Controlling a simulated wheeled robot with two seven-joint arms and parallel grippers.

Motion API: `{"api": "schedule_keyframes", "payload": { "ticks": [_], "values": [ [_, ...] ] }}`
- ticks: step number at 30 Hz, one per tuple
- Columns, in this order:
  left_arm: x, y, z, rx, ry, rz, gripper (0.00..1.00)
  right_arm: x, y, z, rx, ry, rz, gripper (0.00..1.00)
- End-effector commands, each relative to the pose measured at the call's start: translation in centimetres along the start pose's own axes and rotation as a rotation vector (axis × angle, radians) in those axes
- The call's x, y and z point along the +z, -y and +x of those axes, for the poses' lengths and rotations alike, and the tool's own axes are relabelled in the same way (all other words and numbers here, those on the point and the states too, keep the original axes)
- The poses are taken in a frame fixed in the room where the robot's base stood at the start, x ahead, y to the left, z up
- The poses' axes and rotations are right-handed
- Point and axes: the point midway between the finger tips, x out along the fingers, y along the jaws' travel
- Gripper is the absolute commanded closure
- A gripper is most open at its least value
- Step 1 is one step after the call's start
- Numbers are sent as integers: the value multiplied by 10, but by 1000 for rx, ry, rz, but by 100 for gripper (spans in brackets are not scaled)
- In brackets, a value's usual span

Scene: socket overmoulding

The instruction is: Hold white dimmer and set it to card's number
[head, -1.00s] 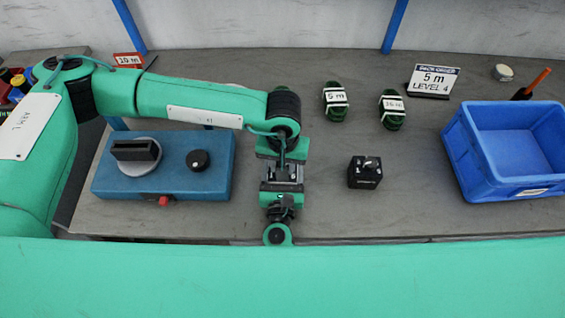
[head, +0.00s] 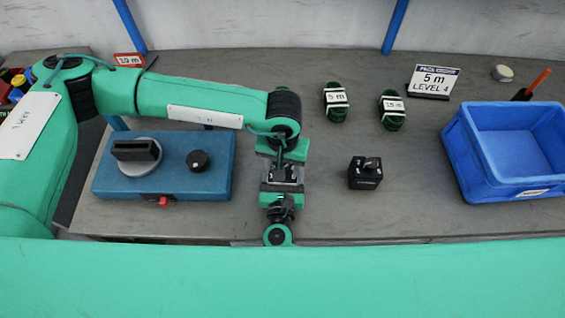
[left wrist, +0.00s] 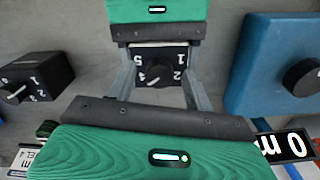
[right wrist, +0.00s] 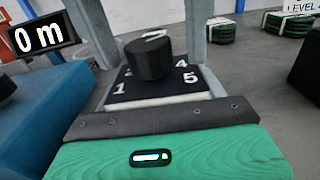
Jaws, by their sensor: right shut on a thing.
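The white dimmer shows a dark face numbered 1 to 5 and a pale side, with a black knob, in the left wrist view (left wrist: 160,68) and right wrist view (right wrist: 150,85). My right gripper (right wrist: 160,90) is shut on its body, knob upward. My left gripper (left wrist: 160,88) is above it, its fingers open on either side of the knob with gaps. In the head view, the grippers mostly hide the dimmer. The knob's pointer is too small to read surely. The card (head: 434,82) reads "5 m" and "LEVEL 4".
A black dimmer (head: 365,173) sits right of the grippers. A blue box (head: 215,176) with a dial and black slot block stands left. Two green coils (head: 336,101) (head: 392,110) lie behind. A blue crate (head: 465,130) is at the right. A red-edged sign (head: 128,60) stands at the back left.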

Motion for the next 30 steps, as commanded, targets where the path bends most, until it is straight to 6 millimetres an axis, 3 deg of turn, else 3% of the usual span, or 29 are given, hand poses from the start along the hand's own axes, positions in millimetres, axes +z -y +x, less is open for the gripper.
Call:
{"api": "schedule_keyframes", "payload": {
  "ticks": [7,21,30],
  "values": [
    [0,0,-9,1,-1,1,48,-1,0,0,1,-1,-1,54],
    [0,0,-99,1,-2,1,48,-1,0,0,1,-1,-1,54],
    [0,0,-120,0,0,0,48,-1,0,0,1,-1,-1,54]
  ]
}}
